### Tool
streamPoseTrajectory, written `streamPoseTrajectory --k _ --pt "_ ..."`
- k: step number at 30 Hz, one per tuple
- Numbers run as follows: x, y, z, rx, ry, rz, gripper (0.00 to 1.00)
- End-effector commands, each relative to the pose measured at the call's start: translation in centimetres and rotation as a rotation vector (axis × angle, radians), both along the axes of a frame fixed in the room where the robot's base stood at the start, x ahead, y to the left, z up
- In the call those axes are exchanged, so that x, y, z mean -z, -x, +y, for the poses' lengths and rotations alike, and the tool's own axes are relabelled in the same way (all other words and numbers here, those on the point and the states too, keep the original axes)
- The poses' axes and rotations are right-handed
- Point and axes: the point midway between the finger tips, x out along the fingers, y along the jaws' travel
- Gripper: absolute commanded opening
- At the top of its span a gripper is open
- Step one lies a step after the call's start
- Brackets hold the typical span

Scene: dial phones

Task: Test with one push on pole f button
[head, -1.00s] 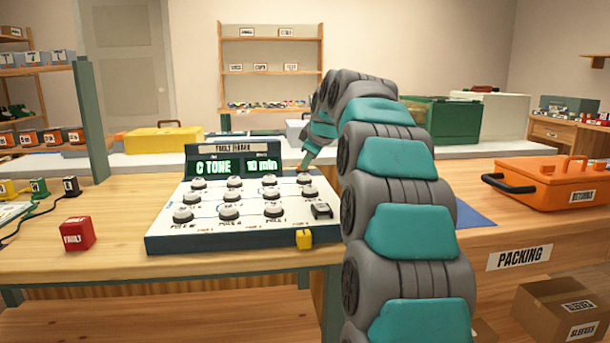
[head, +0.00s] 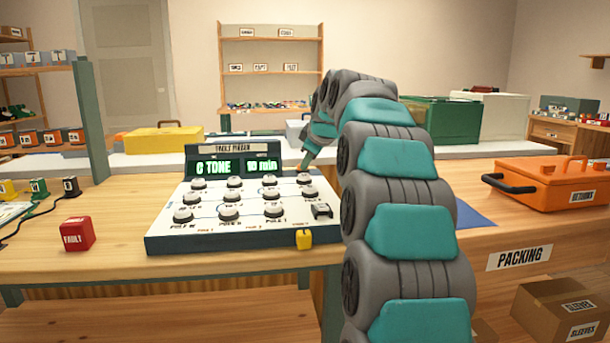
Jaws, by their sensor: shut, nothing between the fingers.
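The fault finder panel (head: 160,242) sits on the wooden bench with rows of round white-topped buttons. Its green display (head: 212,167) reads a tone line and a minutes value. The button labels are mostly too small to read, so I cannot tell which one is pole F. My gripper (head: 303,169) is shut and empty at the panel's back right. Its tip is just above or touching the back-right button (head: 304,179); I cannot tell which. My arm covers the area to the right of the panel.
A red fault block (head: 77,234) stands left of the panel. A yellow block (head: 304,239) sits at the panel's front edge. An orange case (head: 550,183) lies on the right. Yellow (head: 163,139) and green (head: 440,122) boxes stand behind.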

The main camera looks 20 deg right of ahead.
Motion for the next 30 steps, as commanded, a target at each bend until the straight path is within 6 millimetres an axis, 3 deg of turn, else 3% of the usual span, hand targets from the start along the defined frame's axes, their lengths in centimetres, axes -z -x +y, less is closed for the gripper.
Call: streamPoseTrajectory --k 30 --pt "0.90 0.01 -0.01 0.000 0.000 0.000 0.00"
